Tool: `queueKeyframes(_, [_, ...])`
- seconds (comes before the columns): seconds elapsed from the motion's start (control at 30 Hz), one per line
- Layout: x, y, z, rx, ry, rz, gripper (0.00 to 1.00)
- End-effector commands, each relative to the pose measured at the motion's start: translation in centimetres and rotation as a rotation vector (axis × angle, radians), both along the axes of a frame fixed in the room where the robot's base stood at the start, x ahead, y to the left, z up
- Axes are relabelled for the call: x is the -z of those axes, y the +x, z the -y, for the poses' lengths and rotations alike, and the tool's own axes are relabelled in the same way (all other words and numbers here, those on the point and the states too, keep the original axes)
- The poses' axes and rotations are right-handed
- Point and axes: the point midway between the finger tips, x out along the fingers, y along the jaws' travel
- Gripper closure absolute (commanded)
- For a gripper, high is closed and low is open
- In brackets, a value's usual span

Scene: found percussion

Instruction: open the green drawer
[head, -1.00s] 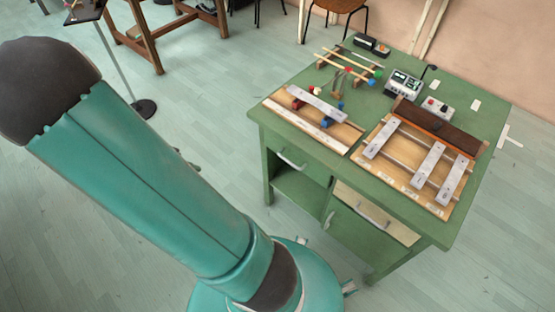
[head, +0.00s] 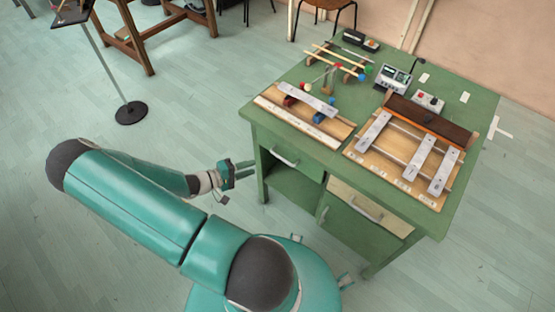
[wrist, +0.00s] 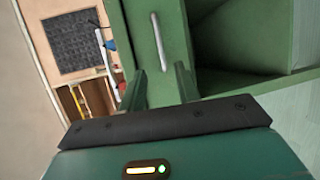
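The green drawer (head: 296,164) is at the upper left of the green desk's front, below the desktop, and looks shut. Its pale bar handle (head: 284,157) is on the front. In the wrist view the drawer front (wrist: 178,38) is ahead, with the handle (wrist: 159,42) appearing nearly upright above the gap between my fingers. My gripper (head: 252,169) is just left of the desk in the head view, with its fingers toward it. It also shows in the wrist view (wrist: 160,82), fingers apart and empty. I see no contact with the handle.
The green desk (head: 466,130) carries metal bars on wooden boards (head: 412,160), mallets and small devices. A cream drawer (head: 369,209) and a cabinet door are to the right. An open shelf (head: 292,188) lies below the green drawer. A music stand (head: 130,112) is at left; floor between is clear.

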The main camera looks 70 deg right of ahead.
Motion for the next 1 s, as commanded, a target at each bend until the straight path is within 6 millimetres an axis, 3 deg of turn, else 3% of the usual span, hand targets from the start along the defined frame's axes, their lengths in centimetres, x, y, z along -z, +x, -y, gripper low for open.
queueKeyframes(0.4, [1.6, -5.9, 5.4, 0.005, 0.002, -0.002, 0.67])
queueKeyframes(0.6, [2.1, -8.0, 7.4, 0.003, 0.002, -0.001, 0.67])
queueKeyframes(1.0, [2.3, -8.7, 8.1, 0.002, 0.002, 0.000, 0.67])
